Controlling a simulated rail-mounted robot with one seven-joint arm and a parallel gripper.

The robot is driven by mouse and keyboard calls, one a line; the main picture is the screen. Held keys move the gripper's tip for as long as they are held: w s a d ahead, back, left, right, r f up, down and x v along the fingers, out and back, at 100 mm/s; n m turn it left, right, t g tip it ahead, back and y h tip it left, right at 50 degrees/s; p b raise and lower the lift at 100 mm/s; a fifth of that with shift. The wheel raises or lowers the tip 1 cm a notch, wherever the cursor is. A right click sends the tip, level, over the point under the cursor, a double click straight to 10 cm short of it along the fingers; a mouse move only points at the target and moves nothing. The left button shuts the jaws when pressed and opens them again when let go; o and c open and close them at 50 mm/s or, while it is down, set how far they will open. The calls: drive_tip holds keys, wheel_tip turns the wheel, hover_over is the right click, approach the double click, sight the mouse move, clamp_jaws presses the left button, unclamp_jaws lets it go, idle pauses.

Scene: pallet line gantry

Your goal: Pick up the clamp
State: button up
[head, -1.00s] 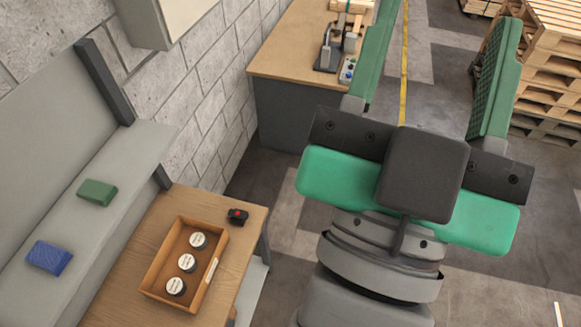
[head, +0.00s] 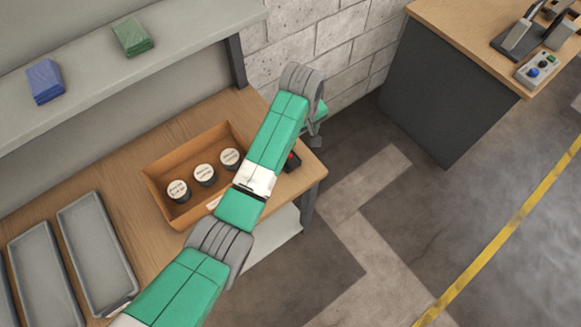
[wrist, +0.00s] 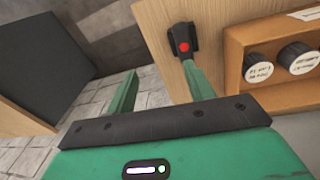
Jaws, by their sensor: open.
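A small black object with a red spot, which I take to be the clamp (wrist: 183,40), lies on the wooden bench near its edge. In the head view the clamp (head: 292,161) is partly hidden behind my arm. My gripper (wrist: 158,78) is open, with nothing between its fingers. In the wrist view the right finger's tip overlaps the clamp's lower end; I cannot tell whether they touch. In the head view my gripper (head: 318,118) is mostly hidden behind my wrist, beyond the bench corner.
A wooden box (head: 158,184) with three white-lidded round containers stands beside the clamp. Grey trays (head: 98,245) lie at left. A shelf (head: 90,78) with a blue and a green pack runs above. Another bench (head: 440,95) stands at right, with open floor between.

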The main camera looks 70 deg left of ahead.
sight(289, 160)
drive_tip(key=shift+n+g+h, duration=0.5)
drive_tip(key=shift+n, duration=0.2)
drive_tip(key=s+f, duration=0.3)
drive_tip(key=shift+s+a+f, duration=0.35)
drive_tip(key=shift+s+a, duration=0.05)
drive_tip(key=shift+w+f+b, duration=0.1)
drive_tip(key=shift+f+b, duration=0.45)
drive_tip(key=shift+f, duration=0.9)
drive_tip(key=f, duration=0.2)
drive_tip(key=f+b, duration=0.1)
drive_tip(key=f, duration=0.1)
drive_tip(key=shift+a+f+b, duration=0.1)
drive_tip(key=shift+a+b, duration=0.2)
drive_tip(key=shift+a, duration=0.1)
drive_tip(key=shift+w+f, duration=0.1)
drive_tip(key=shift+f, duration=0.15)
drive_tip(key=shift+f, duration=0.25)
drive_tip(key=c, duration=0.8)
